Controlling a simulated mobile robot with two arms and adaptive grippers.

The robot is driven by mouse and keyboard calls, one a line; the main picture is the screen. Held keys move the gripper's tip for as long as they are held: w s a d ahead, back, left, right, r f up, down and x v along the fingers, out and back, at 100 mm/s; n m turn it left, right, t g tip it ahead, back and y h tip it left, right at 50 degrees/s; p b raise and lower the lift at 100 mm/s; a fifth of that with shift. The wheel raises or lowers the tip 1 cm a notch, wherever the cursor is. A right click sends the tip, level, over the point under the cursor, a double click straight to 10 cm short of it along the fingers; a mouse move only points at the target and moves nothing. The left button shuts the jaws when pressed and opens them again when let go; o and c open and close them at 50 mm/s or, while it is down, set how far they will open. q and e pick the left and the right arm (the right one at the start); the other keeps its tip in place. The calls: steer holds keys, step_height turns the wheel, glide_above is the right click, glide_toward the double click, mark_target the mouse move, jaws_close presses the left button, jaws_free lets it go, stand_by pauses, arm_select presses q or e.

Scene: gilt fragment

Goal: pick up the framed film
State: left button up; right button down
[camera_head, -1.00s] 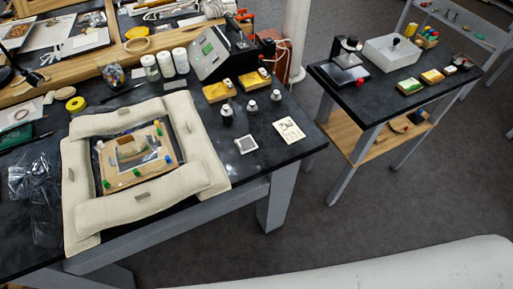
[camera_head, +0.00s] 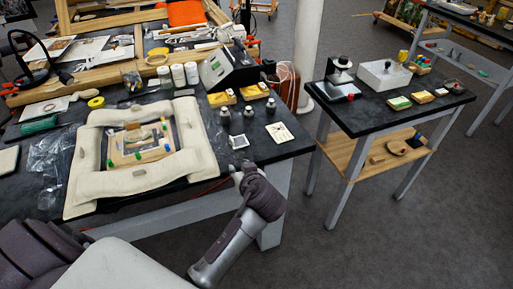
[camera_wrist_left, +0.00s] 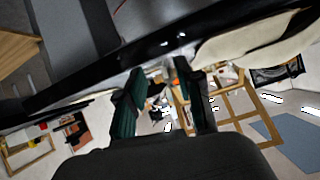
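The framed film (camera_head: 239,141) is a small square with a pale frame and a grey centre. It lies flat on the dark table near its front edge, right of the cream padded frame. My left gripper (camera_head: 238,168) is at the table's front edge, just in front of the film and apart from it, partly hidden by its own wrist. In the left wrist view, the two dark green fingers of my left gripper (camera_wrist_left: 156,72) are spread with nothing held between them. I cannot make out the film there. My right gripper is not in view.
The cream padded frame (camera_head: 84,177) surrounds a board with coloured pegs. Several small weights (camera_head: 225,117) stand behind the film, and a drawing card (camera_head: 279,132) lies to its right. A grey device (camera_head: 228,70) stands farther back. A second table (camera_head: 372,118) is at the right.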

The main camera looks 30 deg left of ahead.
arm_select(q)
steer(key=n+y, duration=0.1)
steer(key=n, duration=0.1)
glide_toward(231, 138)
steer(key=s+d, duration=0.2)
steer(key=shift+t, duration=0.3)
steer(key=p+x, duration=0.1)
steer(key=x, duration=0.6)
steer(key=shift+a+r, duration=0.1)
steer(key=shift+a, duration=0.1)
steer(key=shift+w+a+p, duration=0.3)
steer(key=p+x, duration=0.1)
steer(key=x, duration=0.2)
steer(key=shift+w+a, duration=0.25)
steer(key=shift+w, duration=0.05)
steer(key=shift+w+a+f, duration=0.3)
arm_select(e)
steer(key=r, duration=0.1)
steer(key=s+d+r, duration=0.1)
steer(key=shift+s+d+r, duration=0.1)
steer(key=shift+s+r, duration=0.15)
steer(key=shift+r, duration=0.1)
arm_select(q)
jaws_close()
